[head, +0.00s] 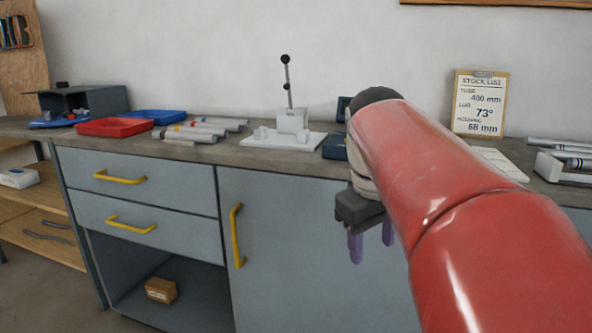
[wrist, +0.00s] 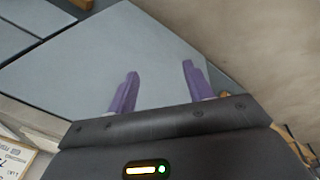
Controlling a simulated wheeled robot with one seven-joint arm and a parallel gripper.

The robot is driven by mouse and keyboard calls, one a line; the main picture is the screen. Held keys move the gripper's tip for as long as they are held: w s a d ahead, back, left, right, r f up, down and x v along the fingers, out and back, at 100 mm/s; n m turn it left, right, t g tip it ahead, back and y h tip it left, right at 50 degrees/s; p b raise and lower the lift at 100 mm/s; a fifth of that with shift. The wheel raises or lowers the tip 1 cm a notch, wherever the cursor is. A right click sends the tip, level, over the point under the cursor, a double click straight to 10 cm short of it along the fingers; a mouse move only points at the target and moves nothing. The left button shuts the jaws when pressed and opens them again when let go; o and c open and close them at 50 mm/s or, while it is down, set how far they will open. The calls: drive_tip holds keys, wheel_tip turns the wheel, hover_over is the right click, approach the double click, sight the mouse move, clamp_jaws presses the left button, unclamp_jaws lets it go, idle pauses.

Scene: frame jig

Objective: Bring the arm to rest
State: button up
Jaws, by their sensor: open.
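My red arm (head: 440,180) reaches in from the lower right in the head view. My gripper (head: 372,250) hangs in front of the grey cabinet door, below the worktop edge, with its purple fingers pointing down. In the wrist view the two purple fingers of my gripper (wrist: 158,85) stand apart with nothing between them. The gripper is open and empty. Part of the worktop behind the arm is hidden.
The worktop (head: 240,155) holds a red tray (head: 115,127), a blue tray (head: 155,116), several tubes (head: 195,132), a white jig with an upright lever (head: 290,125), and a rack (head: 565,165) at right. Yellow handles (head: 237,235) stick out from the cabinet front.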

drive_tip(key=s+d+f+m+t, duration=0.1)
drive_tip(key=s+f+m, duration=0.1)
drive_tip(key=s+f, duration=0.5)
drive_tip(key=s+d+f+m+t+y, duration=0.1)
drive_tip(key=s+d+f+m+t, duration=0.1)
drive_tip(key=s+f, duration=0.5)
drive_tip(key=shift+s+f+m+t, duration=0.35)
drive_tip(key=shift+f+m, duration=0.3)
drive_tip(key=shift+m, duration=0.15)
drive_tip(key=shift+d, duration=0.1)
